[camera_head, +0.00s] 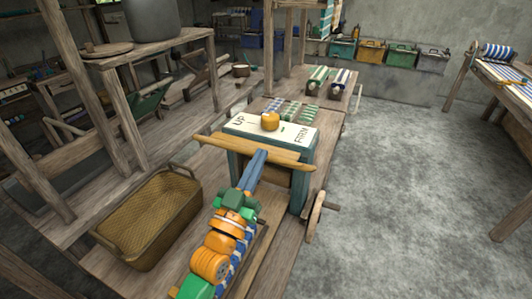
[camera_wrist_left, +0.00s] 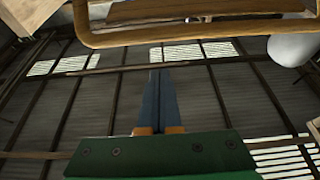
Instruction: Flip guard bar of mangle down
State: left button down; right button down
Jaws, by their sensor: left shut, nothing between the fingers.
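The mangle (camera_head: 302,185) is a teal-sided wooden box on the bench, with a white top plate marked UP and FIRM and an orange knob (camera_head: 270,121). A pale wooden bar (camera_head: 288,161), which looks like the guard bar, runs across its near side at about top height. My left gripper (camera_head: 262,152) is shut and empty, its blue fingers overlapping the bar's middle; I cannot tell whether they touch. In the left wrist view the shut fingers (camera_wrist_left: 157,75) point up toward a round-cornered wooden bar (camera_wrist_left: 200,33), with a gap visible between. My right gripper is not in view.
A wicker basket (camera_head: 150,225) sits on the bench left of my arm. A wooden hand wheel (camera_head: 316,214) sticks out at the mangle's right. Striped cloth rolls (camera_head: 328,80) lie behind it. Concrete floor (camera_head: 390,180) to the right is clear.

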pick_arm(q)
jog(key=x, duration=0.3)
jog(key=p+x, duration=0.1)
jog(key=x, duration=0.1)
jog(key=shift+w+d+r, duration=0.1)
jog(key=shift+w+r, duration=0.05)
jog(key=shift+r, duration=0.35)
jog(key=f, duration=0.1)
jog(key=s+f, duration=0.1)
jog(key=f, duration=0.2)
jog(key=shift+s+a+f, duration=0.15)
jog(key=shift+a+f, duration=0.1)
jog(key=shift+a, duration=0.05)
jog(key=s+a+f+t+h+b, duration=0.1)
jog(key=s+f+t+b, duration=0.1)
jog(key=f+b, duration=0.7)
jog(key=s+b, duration=0.1)
jog(key=b, duration=0.5)
jog(key=shift+s+a+t+h, duration=0.2)
jog(key=shift+s+t+h, duration=0.05)
jog(key=shift+t+h, duration=0.05)
jog(key=shift+f, duration=0.3)
